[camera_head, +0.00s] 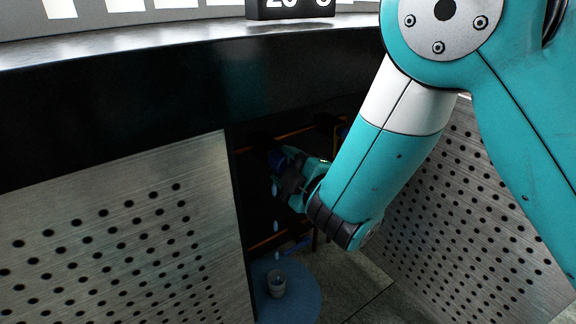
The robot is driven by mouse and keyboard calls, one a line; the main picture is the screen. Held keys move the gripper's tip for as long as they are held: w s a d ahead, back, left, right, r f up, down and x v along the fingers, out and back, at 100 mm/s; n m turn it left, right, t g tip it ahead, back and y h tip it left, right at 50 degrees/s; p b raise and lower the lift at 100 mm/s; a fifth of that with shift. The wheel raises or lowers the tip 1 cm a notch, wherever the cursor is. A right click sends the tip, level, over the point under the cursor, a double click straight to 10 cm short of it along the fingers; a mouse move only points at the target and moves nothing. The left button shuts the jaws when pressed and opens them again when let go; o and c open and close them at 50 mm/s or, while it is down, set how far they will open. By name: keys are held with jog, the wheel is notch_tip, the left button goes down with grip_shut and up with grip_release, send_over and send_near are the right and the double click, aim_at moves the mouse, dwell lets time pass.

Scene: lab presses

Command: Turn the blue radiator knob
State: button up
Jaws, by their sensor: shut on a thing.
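The blue radiator knob (279,157) shows as a small dark blue shape in the dark opening between the perforated metal panels. My gripper (288,170) reaches into this opening from the right and is shut on the knob. The fingers and wrist hide most of the knob, and the shade makes its angle hard to tell. Pale blue drops (276,226) hang in a line in the air below the gripper.
A small grey cup (277,284) stands on a round blue patch (300,299) on the floor below. Perforated panels flank the opening at left (120,235) and right (470,215). A black ledge (150,105) runs above. Orange pipes (268,241) show inside.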

dwell(0.4)
jog(key=o, duration=0.9)
